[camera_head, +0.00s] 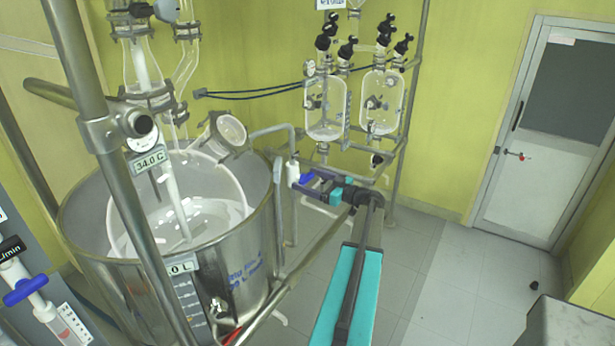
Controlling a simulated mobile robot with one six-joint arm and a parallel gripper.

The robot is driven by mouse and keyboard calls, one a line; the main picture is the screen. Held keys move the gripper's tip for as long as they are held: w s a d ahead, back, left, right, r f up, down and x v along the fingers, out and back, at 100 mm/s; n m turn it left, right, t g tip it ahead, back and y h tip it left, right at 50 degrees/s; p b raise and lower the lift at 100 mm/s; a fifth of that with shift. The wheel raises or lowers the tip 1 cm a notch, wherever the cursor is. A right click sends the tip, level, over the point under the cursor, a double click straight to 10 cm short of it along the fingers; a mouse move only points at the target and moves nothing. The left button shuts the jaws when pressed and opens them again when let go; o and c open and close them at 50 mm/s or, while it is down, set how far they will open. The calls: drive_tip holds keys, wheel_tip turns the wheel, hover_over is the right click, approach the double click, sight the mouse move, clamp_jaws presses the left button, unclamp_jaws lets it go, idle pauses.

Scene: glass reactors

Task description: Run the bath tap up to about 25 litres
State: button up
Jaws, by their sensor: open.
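The steel bath (245,255) stands at left with a glass vessel (232,185) inside it. A label on its front reads "0 L" (181,268). A bent filling pipe (288,128) rises beside the bath, its spout over the rim. The bath tap (293,173) is a white valve body on this pipe with a blue handle (306,180). My gripper (308,179) is open, reaching in from the right, with its fingers on either side of the blue handle. I cannot tell whether they touch it.
A steel frame post (120,190) crosses in front of the bath. A display reads 34.0 C (149,160). A flow meter with a blue valve (25,290) is at lower left. Two glass vessels (325,105) hang behind my gripper.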

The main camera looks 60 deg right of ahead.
drive_tip(key=shift+w, duration=0.6)
drive_tip(key=shift+c, duration=0.4)
